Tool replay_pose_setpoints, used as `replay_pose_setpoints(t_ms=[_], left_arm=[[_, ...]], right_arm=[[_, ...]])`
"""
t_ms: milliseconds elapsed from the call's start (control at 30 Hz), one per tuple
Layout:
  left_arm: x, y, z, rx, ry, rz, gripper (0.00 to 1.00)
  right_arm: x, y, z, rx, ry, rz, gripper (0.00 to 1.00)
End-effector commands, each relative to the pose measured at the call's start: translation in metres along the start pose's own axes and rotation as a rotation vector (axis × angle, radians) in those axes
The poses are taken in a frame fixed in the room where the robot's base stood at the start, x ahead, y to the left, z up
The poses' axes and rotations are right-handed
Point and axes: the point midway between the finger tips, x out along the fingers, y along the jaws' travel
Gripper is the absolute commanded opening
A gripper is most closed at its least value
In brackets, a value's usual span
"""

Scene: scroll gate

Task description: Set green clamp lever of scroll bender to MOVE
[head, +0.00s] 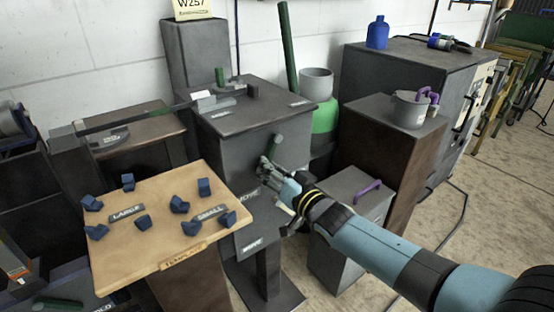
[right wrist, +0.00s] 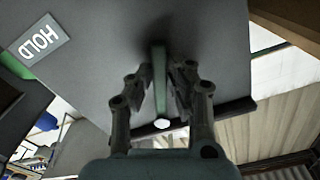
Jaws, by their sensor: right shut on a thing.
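The scroll bender (head: 235,125) is a grey box-like machine in the middle of the head view. My right gripper (head: 273,178) is at its front face. In the right wrist view the green clamp lever (right wrist: 160,85) is a thin bar with a pale end, between the two fingers of my right gripper (right wrist: 165,80), which is shut on it. A HOLD plate (right wrist: 40,45) shows upside down at the upper left there. My left gripper is not in view.
A wooden board (head: 160,240) with several blue blocks stands at the front left. A low grey box with a purple handle (head: 368,190) and a brown pedestal with a grey pot (head: 410,110) stand to the right. Open floor lies at the far right.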

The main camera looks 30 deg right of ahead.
Motion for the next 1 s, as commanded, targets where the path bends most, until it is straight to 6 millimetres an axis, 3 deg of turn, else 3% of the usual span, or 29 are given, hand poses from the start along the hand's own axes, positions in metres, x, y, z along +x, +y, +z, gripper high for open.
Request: replay_pose_setpoints(t_ms=[400,967,1000], left_arm=[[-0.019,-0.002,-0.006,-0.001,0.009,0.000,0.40],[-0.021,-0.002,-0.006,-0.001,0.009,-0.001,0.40],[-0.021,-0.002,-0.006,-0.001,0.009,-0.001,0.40]], right_arm=[[0.000,-0.015,-0.003,0.201,0.000,0.000,0.00],[0.000,-0.017,-0.002,0.236,0.000,0.000,0.00],[0.000,-0.017,-0.002,0.236,0.001,0.000,0.17]])
